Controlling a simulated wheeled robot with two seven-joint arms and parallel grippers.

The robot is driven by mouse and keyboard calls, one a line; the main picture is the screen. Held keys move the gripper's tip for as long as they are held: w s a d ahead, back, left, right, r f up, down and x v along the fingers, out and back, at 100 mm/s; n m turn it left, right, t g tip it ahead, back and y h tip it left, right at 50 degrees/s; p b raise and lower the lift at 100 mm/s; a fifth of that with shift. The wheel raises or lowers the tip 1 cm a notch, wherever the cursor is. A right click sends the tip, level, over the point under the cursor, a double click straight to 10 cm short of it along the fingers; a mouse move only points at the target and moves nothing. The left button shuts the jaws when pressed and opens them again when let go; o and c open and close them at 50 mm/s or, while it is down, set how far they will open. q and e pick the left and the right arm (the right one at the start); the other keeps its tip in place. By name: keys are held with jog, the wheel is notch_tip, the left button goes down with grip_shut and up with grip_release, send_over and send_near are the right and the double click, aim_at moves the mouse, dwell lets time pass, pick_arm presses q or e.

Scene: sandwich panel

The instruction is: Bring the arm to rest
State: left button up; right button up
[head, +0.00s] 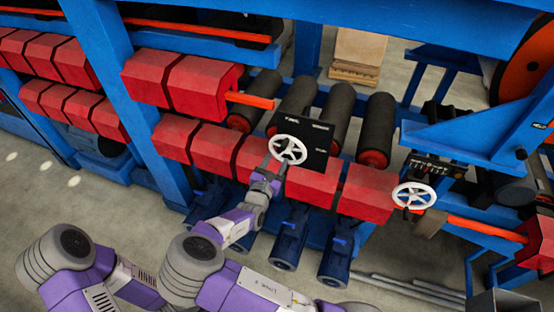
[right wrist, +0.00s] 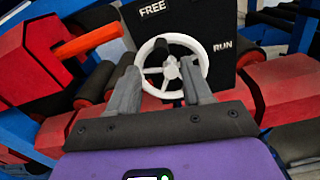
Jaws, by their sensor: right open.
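A white handwheel (head: 288,150) sits on a black panel (head: 318,133) on the machine's front. In the right wrist view the handwheel (right wrist: 172,70) faces me, and the panel (right wrist: 226,22) reads "FREE" and "RUN". A dark knob or marker shows near the wheel's upper left. My right gripper (head: 271,166) is just in front of the wheel's lower left in the head view. In the right wrist view my right gripper (right wrist: 160,72) has its two grey fingers apart, with the wheel showing between and beyond them. I cannot tell whether they touch the rim. My left gripper is out of view.
Red blocks (head: 207,145) and dark rollers (head: 338,115) surround the panel. A second white handwheel (head: 414,196) is at the right. Blue cylinders (head: 287,239) stand below the red row. Blue frame posts (head: 128,90) rise at the left. Bare floor (head: 395,245) shows at the lower right.

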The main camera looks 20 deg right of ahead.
dwell(0.3)
jog(key=s+d+f+m+g+y+b, duration=0.1)
jog(key=s+f+m+g+y+b, duration=0.25)
jog(key=f, duration=0.75)
jog(key=s+d+f+m+g+b, duration=0.2)
jog(key=s+f+m, duration=0.4)
jog(key=f, duration=0.4)
jog(key=s+d+f+m+g+y+b, duration=0.1)
jog(key=s+f+m+g+y+b, duration=0.15)
jog(key=s+f, duration=0.6)
jog(key=s+a+f+m+g+y+b, duration=0.2)
jog(key=s+a+f+m+y+b, duration=0.2)
jog(key=a+m, duration=0.3)
jog(key=s+a+f+m+g+y+b, duration=0.3)
jog(key=s+a+f+m+y, duration=0.3)
jog(key=s+a+m, duration=0.1)
jog(key=a+m, duration=0.1)
jog(key=m, duration=0.1)
jog(key=shift+s+a+m+b, duration=0.15)
jog(key=shift+a+m+b, duration=0.05)
jog(key=shift+m+b, duration=0.2)
jog(key=shift+f, duration=0.1)
